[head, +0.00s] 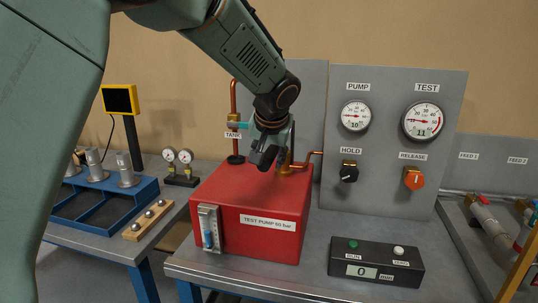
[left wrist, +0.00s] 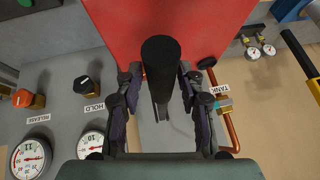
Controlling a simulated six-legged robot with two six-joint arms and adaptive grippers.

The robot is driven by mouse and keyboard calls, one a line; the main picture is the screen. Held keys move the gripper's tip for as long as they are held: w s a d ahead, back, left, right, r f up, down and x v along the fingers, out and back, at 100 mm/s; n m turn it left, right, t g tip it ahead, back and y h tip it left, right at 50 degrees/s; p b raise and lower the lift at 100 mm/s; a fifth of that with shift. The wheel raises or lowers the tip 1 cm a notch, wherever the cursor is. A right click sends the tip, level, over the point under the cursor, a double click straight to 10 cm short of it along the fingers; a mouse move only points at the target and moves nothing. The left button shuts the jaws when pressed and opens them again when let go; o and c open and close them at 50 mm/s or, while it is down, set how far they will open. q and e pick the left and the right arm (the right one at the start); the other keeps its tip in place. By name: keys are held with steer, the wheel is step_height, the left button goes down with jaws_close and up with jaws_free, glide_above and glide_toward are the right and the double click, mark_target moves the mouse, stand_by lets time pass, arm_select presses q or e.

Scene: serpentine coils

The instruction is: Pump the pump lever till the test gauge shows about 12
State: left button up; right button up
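The red test pump box (head: 250,215) stands on the bench, with its top also in the left wrist view (left wrist: 105,35). In the head view my left gripper (head: 268,155) is above the box and hides the lever. The test gauge (head: 423,121) shows 11 and the pump gauge (head: 355,116) shows 10. My right gripper is in neither view.
The black hold knob (head: 348,174) and orange release knob (head: 413,178) are on the grey panel. A black counter box (head: 375,262) reading 0 lies in front. A copper pipe with the tank valve (head: 237,124) rises behind the pump. A blue rack (head: 105,205) stands left.

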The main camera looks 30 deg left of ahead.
arm_select(q)
steer(key=shift+o, duration=0.8)
steer(key=shift+r, duration=0.1)
steer(key=shift+r, duration=0.1)
steer(key=shift+s+d+r, duration=0.1)
steer(key=shift+s+r, duration=0.05)
steer(key=shift+r, duration=0.2)
steer(key=v, duration=1.1)
steer(key=shift+s+f, duration=0.1)
steer(key=shift+f, duration=0.05)
steer(key=shift+s, duration=0.1)
steer(key=shift+d, duration=0.1)
stand_by(0.4)
